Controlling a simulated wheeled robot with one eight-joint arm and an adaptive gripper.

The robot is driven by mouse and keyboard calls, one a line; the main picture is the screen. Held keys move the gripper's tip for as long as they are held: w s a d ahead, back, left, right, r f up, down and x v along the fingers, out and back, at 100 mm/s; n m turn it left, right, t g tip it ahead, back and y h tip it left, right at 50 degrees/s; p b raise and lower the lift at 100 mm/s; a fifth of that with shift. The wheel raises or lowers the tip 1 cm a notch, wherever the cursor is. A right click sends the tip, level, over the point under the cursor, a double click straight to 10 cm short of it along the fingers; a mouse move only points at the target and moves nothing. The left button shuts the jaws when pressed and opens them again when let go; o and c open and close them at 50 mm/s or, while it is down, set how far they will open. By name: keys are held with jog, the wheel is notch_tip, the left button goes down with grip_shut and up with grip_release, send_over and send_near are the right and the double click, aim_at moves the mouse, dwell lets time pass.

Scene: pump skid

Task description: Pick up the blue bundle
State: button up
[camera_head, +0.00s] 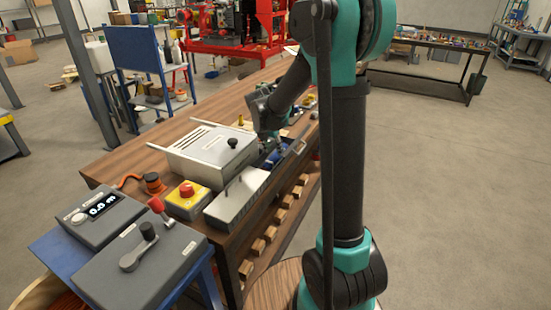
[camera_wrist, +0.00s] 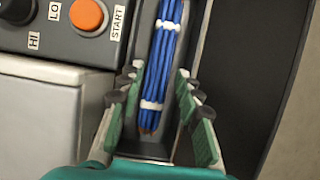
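The blue bundle (camera_wrist: 160,60) is a set of long blue wires with white ties and copper-coloured ends. It lies lengthwise in a narrow grey channel in the wrist view. My gripper (camera_wrist: 159,88) is open, with one green-padded finger on each side of the bundle's near end. Gaps show between the fingers and the wires. How far the fingertips are above the bundle is hard to tell.
A control panel with an orange button (camera_wrist: 88,16) and a grey box (camera_wrist: 40,120) stand left of the channel. On the bench (camera_head: 110,172) are a lidded metal box (camera_head: 205,152), a yellow emergency-stop box (camera_head: 187,199) and a flat metal case (camera_head: 237,197). Open floor lies to the right.

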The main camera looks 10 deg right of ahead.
aim_at(275, 154)
jog(key=shift+x, duration=1.7)
jog(key=c, duration=0.6)
jog(key=shift+c, duration=0.2)
jog(key=shift+r, duration=0.15)
